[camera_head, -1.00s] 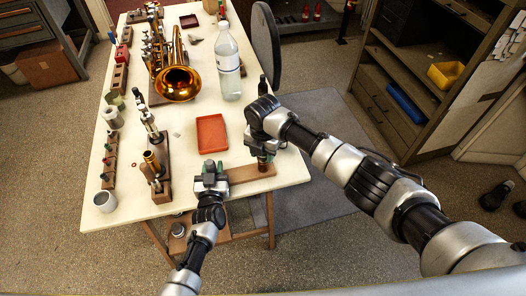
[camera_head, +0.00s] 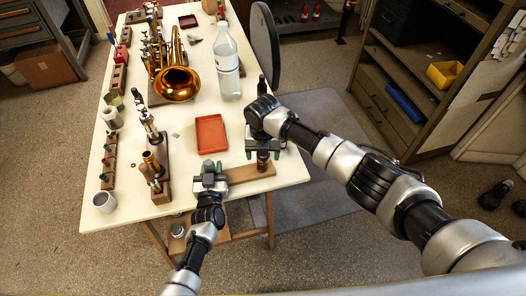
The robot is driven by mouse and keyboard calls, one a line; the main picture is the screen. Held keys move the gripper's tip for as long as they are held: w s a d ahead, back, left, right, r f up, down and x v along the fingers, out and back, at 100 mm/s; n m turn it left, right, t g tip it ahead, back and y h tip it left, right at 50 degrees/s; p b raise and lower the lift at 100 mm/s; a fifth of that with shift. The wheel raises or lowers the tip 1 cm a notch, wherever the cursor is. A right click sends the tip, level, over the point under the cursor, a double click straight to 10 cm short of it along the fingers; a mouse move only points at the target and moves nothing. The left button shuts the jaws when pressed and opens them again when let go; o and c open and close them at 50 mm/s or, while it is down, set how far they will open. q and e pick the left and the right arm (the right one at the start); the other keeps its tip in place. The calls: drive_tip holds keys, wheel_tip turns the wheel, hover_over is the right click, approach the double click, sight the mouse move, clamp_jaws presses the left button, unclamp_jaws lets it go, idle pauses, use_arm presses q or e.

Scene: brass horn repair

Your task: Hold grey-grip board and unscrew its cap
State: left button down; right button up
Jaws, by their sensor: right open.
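The wooden board (camera_head: 250,173) lies flat at the table's near edge, toward the right corner. Its left end is at my left gripper (camera_head: 210,167), whose fingers are closed about the grey grip there; the grip is mostly hidden. The brown, round cap (camera_head: 263,160) stands upright on the right part of the board. The cap's top is partly hidden by this gripper.
An orange tray (camera_head: 211,134) lies just behind the board. A clear bottle (camera_head: 227,65) and a brass horn (camera_head: 177,82) stand farther back. A wooden stand with brass parts (camera_head: 153,165) is left of my left gripper.

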drive_tip(key=shift+r, duration=0.1)
drive_tip(key=shift+r, duration=3.95)
use_arm(q)
drive_tip(key=c, duration=0.7)
unclamp_jaws()
drive_tip(key=shift+s, duration=0.1)
